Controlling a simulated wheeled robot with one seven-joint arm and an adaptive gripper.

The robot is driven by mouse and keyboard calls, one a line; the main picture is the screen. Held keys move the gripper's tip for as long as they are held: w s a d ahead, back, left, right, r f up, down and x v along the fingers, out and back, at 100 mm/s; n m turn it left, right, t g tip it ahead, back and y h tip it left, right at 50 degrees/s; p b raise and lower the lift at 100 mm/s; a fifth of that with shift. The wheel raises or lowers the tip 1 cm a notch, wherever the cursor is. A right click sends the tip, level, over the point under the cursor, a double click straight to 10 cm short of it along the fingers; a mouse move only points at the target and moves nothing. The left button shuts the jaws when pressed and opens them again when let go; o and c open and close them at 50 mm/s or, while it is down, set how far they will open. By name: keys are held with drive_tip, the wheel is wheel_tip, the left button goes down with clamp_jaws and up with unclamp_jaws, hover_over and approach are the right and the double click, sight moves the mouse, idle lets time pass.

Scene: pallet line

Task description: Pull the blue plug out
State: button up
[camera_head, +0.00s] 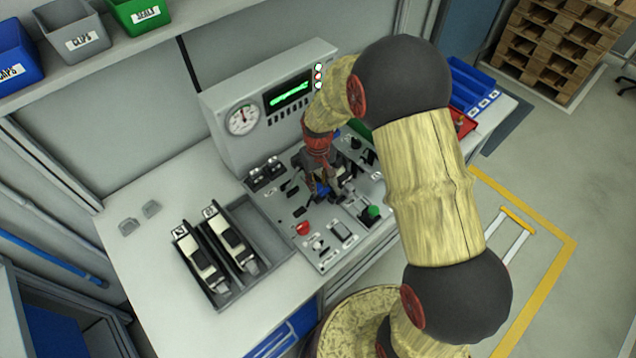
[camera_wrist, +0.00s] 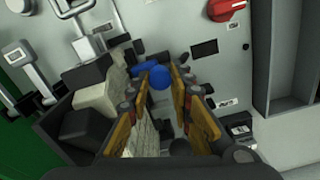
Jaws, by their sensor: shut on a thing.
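The blue plug (camera_wrist: 160,77) is between my gripper's fingertips in the wrist view, close to the grey control panel. A bit of blue also shows under the gripper in the head view (camera_head: 322,188). My gripper (camera_wrist: 161,88) is shut on the blue plug and points down at the panel (camera_head: 328,250). The fingers hide the lower part of the plug, so I cannot tell whether it sits in its socket.
A red knob (camera_head: 303,228) and a green button (camera_head: 372,212) stand on the panel near my gripper. A grey tray (camera_head: 268,228) with two handheld devices lies to the left. A gauge box (camera_head: 215,102) rises behind.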

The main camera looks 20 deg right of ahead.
clamp_jaws()
idle(0.3)
drive_tip(key=shift+s+a, duration=0.3)
drive_tip(key=shift+a, duration=0.4)
drive_tip(key=shift+s+a, duration=0.3)
drive_tip(key=shift+a, duration=0.4)
drive_tip(key=shift+d, duration=0.1)
drive_tip(key=o, duration=0.6)
unclamp_jaws()
drive_tip(key=shift+o, duration=0.3)
